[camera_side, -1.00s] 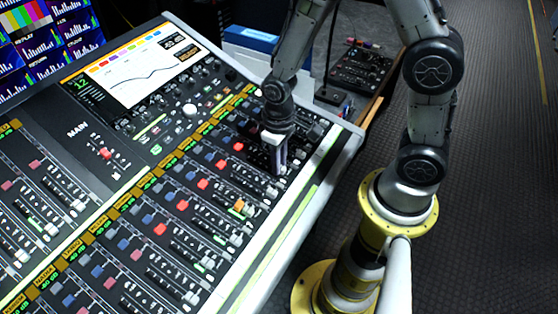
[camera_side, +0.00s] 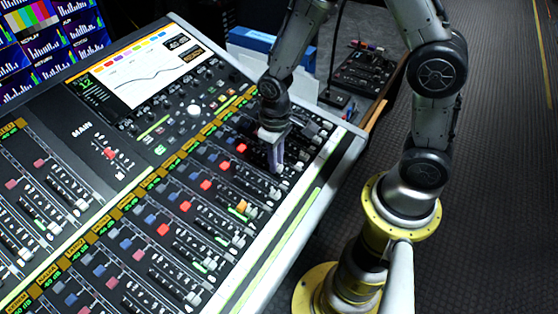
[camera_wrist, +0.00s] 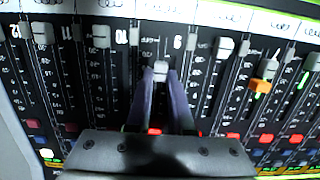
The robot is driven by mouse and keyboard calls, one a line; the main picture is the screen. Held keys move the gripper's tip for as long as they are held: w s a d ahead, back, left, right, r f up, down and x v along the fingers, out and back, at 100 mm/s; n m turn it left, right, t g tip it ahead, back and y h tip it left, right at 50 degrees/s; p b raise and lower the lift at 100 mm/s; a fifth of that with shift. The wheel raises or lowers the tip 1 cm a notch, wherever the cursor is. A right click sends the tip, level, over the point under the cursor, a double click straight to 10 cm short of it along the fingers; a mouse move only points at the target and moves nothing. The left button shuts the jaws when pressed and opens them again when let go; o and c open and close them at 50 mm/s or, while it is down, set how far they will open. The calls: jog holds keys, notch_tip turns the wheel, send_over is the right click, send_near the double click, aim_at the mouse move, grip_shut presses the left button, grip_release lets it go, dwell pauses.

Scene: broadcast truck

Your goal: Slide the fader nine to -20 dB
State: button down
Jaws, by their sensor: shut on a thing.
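The mixing console (camera_side: 237,292) has rows of faders. My gripper (camera_side: 276,166) is low over the far right end of the fader bank in the side view. In the wrist view my gripper's two purple fingers (camera_wrist: 162,76) are closed on a pale fader cap (camera_wrist: 161,67), beside the printed 9 (camera_wrist: 178,42). The dB marks beside this slot are too blurred to read.
Neighbouring fader caps stand close on both sides, at left (camera_wrist: 101,36) and at right (camera_wrist: 225,46). An orange cap (camera_wrist: 262,86) is farther right. Red buttons (camera_wrist: 232,136) lie below the slots. The console's screen (camera_side: 145,68) is at the back.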

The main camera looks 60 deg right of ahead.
jog(key=c, duration=0.8)
grip_release()
jog(key=shift+r, duration=0.15)
notch_tip(320, 180, up, 14)
jog(key=shift+f, duration=0.2)
jog(key=s+d+r+t, duration=0.25)
jog(key=s+r, duration=0.25)
jog(key=r, duration=0.3)
jog(key=s+d+t, duration=0.1)
jog(key=s+t, duration=0.2)
jog(key=s, duration=0.5)
jog(key=shift+s+r, duration=0.3)
jog(key=shift+r, duration=0.05)
